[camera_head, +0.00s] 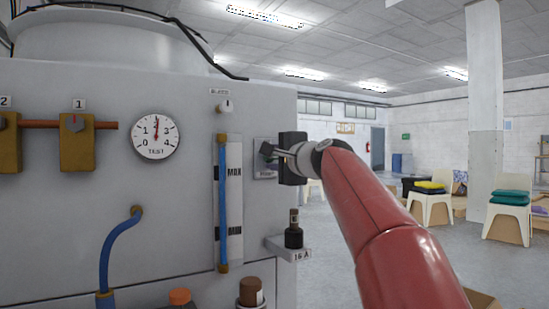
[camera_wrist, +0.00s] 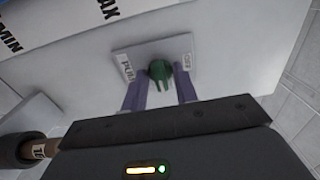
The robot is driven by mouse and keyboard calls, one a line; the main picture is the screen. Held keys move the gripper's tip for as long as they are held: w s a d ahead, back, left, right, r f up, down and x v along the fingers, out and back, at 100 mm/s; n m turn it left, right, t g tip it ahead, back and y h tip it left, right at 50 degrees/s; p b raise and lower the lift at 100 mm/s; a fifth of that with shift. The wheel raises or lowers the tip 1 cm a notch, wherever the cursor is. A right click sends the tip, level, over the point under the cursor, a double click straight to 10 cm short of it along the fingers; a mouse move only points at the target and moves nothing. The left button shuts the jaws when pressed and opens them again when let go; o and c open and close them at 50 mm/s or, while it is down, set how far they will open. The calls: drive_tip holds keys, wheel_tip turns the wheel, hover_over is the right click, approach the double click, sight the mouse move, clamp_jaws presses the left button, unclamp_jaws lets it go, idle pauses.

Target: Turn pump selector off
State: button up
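The pump selector is a small green knob (camera_wrist: 160,72) on a light label plate (camera_wrist: 152,50) in the wrist view. Its pointer part faces down in that picture, between my fingers. The plate's left label begins "PU"; its right label looks like "OFF" but is blurred. My gripper (camera_wrist: 162,72) has its two purple fingers on either side of the knob, with a slight gap showing at the right finger. In the head view, my gripper (camera_head: 271,152) is at the plate (camera_head: 262,172) on the panel's right side, and its fingers hide the knob.
A level gauge with a blue tube (camera_head: 222,200) stands left of the plate. Right of the panel is open floor, with chairs (camera_head: 432,205) farther back.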

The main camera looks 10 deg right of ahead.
drive_tip(key=c, duration=0.4)
drive_tip(key=shift+f+n, duration=0.1)
drive_tip(key=shift+n, duration=0.3)
drive_tip(key=n+b, duration=0.2)
drive_tip(key=n, duration=0.1)
drive_tip(key=shift+n, duration=0.3)
drive_tip(key=n+b, duration=0.1)
drive_tip(key=n, duration=0.2)
drive_tip(key=shift+n, duration=0.4)
drive_tip(key=n+b, duration=0.1)
drive_tip(key=n, duration=0.4)
drive_tip(key=shift+b, duration=0.4)
drive_tip(key=shift+n+b, duration=0.4)
drive_tip(key=shift+n, duration=1.9)
